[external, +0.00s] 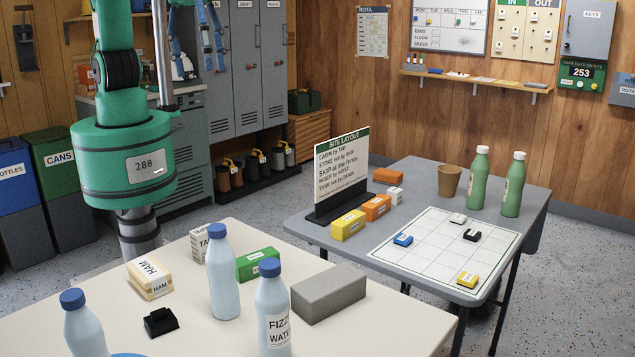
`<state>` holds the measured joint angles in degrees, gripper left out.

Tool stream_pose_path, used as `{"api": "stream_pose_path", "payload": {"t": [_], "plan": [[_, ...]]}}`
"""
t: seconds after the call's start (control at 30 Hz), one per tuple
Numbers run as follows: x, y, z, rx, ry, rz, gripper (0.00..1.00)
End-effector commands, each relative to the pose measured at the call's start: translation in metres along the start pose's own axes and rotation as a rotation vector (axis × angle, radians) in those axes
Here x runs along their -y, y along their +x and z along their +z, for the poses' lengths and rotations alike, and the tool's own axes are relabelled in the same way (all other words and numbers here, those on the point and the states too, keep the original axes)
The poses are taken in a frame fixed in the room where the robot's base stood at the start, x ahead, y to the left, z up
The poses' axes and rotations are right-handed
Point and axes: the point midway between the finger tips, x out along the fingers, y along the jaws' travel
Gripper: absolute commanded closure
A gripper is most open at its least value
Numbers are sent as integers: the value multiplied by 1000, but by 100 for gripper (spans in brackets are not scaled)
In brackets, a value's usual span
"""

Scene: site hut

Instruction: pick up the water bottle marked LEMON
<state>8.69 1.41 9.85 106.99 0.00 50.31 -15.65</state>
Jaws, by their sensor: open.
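No label reading LEMON can be made out. Three pale blue bottles with blue caps stand upright on the cream table (400,325). The front right bottle (272,290) has a white label reading FIZZY WATER. The middle bottle (222,275) and the front left bottle (85,332) show no readable label. Two green bottles with white caps, the left one (478,180) and the right one (513,187), stand on the grey table (340,238); their label text is not legible. My green arm rises out of the picture at the upper left, and my gripper is not in view.
A grey block (328,295), a HAM box (150,278), a green box (257,264), a TAPE box (199,243) and a small black object (160,322) crowd the bottles. The grey table holds a SITE LAYOUT sign (341,170), a brown cup (449,181) and a gridded board (445,250).

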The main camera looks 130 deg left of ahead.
Motion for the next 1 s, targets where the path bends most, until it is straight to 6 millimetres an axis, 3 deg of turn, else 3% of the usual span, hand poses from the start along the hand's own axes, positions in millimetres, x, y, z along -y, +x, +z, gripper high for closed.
{"api": "stream_pose_path", "payload": {"t": [0.2, 0.5, 0.8, 1.0], "plan": [[-26, 56, -31, 48, -17, -10, 34], [-60, 140, -62, 107, -42, -27, 34], [-92, 230, -78, 162, -67, -48, 34], [-105, 270, -81, 184, -78, -59, 34]]}}
